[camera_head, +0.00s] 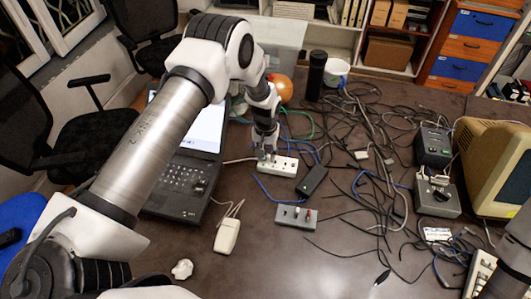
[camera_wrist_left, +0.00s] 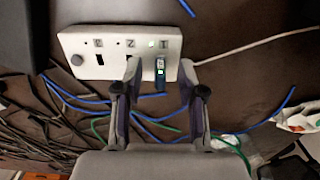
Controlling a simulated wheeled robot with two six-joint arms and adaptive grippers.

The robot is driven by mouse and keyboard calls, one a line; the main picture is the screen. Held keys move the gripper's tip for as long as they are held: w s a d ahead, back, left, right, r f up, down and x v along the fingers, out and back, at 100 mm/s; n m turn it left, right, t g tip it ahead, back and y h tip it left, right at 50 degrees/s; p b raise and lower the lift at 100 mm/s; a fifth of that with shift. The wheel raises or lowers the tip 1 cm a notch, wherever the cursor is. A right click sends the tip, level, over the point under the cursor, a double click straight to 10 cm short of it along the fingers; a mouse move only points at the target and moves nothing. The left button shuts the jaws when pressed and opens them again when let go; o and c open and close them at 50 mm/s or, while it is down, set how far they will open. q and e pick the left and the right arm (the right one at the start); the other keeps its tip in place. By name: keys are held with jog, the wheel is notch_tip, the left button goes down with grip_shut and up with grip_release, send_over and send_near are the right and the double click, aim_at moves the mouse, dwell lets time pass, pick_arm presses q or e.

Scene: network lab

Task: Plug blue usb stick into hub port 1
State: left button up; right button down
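The white hub (camera_wrist_left: 87,43) has a row of ports with upside-down number labels in the left wrist view; it also shows in the head view (camera_head: 284,166). The blue usb stick (camera_wrist_left: 160,77) stands at the rightmost port, whose label reads as 1, and appears seated in it. A green light is lit beside that label. My left gripper (camera_wrist_left: 161,75) is open, one finger on each side of the stick, with a visible gap on both sides. In the head view my left gripper (camera_head: 266,157) is at the hub and hides the stick. My right gripper is not in view.
A black laptop (camera_head: 185,172) lies left of the hub. A black adapter (camera_head: 312,180) and a grey socket box (camera_head: 294,217) lie to its right and front. Tangled cables (camera_head: 370,130) cover the right side.

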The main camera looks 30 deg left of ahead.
pick_arm(q)
notch_tip(320, 180, up, 12)
dwell(0.3)
